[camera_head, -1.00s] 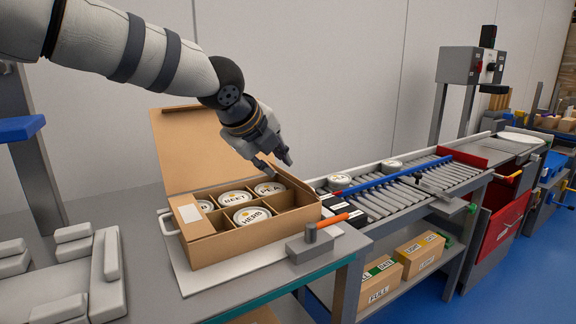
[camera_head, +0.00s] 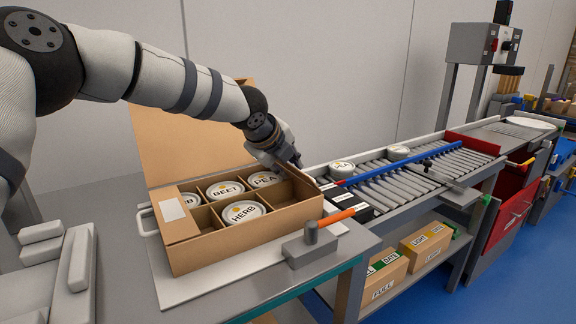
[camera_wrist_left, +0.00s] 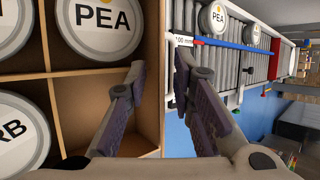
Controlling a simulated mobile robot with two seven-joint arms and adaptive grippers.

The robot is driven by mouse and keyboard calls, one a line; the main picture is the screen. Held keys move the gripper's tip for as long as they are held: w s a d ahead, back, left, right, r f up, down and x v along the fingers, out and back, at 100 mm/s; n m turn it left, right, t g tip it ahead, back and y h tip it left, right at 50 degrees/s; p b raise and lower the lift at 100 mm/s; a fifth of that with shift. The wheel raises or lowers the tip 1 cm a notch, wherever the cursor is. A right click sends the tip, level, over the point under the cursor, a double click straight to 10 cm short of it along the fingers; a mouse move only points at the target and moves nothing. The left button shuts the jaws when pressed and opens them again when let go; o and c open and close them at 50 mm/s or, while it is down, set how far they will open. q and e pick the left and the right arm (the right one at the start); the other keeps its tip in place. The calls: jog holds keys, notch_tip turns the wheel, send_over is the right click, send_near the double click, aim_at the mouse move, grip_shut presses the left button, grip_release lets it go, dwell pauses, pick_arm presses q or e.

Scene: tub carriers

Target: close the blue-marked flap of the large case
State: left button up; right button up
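The large case (camera_head: 240,240) is an open cardboard box with dividers, standing on a pale board. Its tall back panel (camera_head: 170,145) stands up. Tubs marked BEET (camera_head: 225,190), HERB (camera_head: 243,212) and PEA (camera_head: 264,179) sit in compartments; another at the left is partly hidden. No blue mark shows clearly on the case. My left gripper (camera_head: 287,162) is at the case's back right corner. In the left wrist view my left gripper (camera_wrist_left: 160,68) is open, one finger over an empty compartment, the other outside the right wall (camera_wrist_left: 153,60). I cannot tell if it touches. My right gripper is out of view.
A grey block with an orange handle (camera_head: 338,217) stands by the case's front right corner. A roller conveyor (camera_head: 395,188) with a blue rail and two tubs lies close to the right. Grey padded pieces (camera_head: 60,255) are at the left.

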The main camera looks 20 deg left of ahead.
pick_arm(q)
jog(key=shift+r, duration=0.1)
grip_shut()
jog(key=shift+r, duration=0.1)
jog(key=shift+s+a+f+t+h+p, duration=0.1)
jog(key=shift+s+f+t+h+p, duration=0.15)
jog(key=shift+f+t+p, duration=0.2)
jog(key=shift+s+f+t+h+p, duration=0.1)
jog(key=shift+f+t+h+p, duration=0.15)
jog(key=shift+f+t+p, duration=0.15)
jog(key=shift+s+a+f+n+t+h, duration=0.2)
jog(key=shift+f+n+t+h, duration=0.2)
jog(key=shift+t, duration=0.15)
jog(key=shift+s+a+f+n+t+h, duration=0.15)
jog(key=shift+n+t+h, duration=0.15)
jog(key=shift+t, duration=0.5)
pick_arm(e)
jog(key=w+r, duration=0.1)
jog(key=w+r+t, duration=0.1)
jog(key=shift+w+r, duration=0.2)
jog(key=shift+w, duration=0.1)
